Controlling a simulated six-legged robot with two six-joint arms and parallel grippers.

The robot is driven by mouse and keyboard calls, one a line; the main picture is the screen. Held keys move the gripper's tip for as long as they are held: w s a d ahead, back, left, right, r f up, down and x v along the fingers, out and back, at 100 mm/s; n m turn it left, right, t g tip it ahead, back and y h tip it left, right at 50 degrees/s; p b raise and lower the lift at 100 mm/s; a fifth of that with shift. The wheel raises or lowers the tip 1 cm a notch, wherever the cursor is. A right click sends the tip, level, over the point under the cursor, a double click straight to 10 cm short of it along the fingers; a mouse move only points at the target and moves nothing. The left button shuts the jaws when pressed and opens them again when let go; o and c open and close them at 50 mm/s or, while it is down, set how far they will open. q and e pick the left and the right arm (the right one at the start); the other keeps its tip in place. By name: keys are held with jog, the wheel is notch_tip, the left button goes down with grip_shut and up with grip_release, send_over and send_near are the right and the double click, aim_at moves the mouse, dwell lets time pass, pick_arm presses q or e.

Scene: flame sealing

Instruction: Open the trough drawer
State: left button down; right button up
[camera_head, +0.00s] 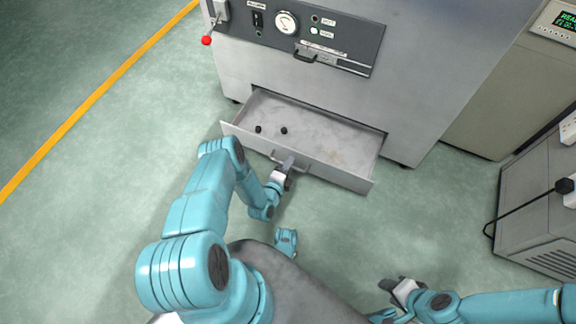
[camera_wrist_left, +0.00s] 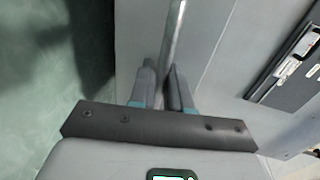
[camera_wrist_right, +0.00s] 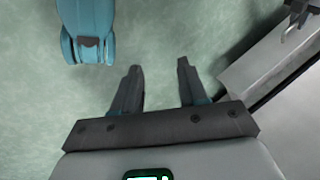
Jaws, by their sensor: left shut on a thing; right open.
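The trough drawer (camera_head: 330,166) at the bottom of the grey machine is pulled out in the head view, and its inside shows. Two small black objects (camera_head: 258,129) lie in its left part. My left gripper (camera_head: 287,170) is at the front of the drawer, shut on its handle (camera_head: 289,157). The left wrist view shows the metal handle bar (camera_wrist_left: 175,32) between the closed fingers (camera_wrist_left: 162,75). My right gripper (camera_head: 392,285) is away from the drawer at the lower right. Its fingers are apart and empty in the right wrist view (camera_wrist_right: 158,68).
The grey machine (camera_head: 440,60) carries a panel with a gauge (camera_head: 287,22) and a red-knobbed lever (camera_head: 207,40) above the drawer. A grey cabinet (camera_head: 530,200) with a black cable stands at the right. Green floor (camera_head: 100,160) is clear at the left.

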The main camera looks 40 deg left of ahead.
pick_arm(q)
jog(key=c, duration=1.3)
grip_release()
jog(key=shift+w, duration=0.1)
pick_arm(e)
jog(key=shift+w, duration=0.1)
jog(key=shift+r, duration=0.1)
pick_arm(q)
jog(key=p+v, duration=0.6)
jog(key=v, duration=1)
pick_arm(e)
jog(key=shift+g, duration=0.3)
jog(key=r, duration=0.2)
jog(key=s+r, duration=0.1)
jog(key=a+r, duration=0.1)
jog(key=r, duration=0.1)
jog(key=shift+s+a+r, duration=0.1)
jog(key=shift+s+r, duration=0.2)
jog(key=shift+s, duration=0.05)
pick_arm(q)
jog(key=shift+r, duration=0.1)
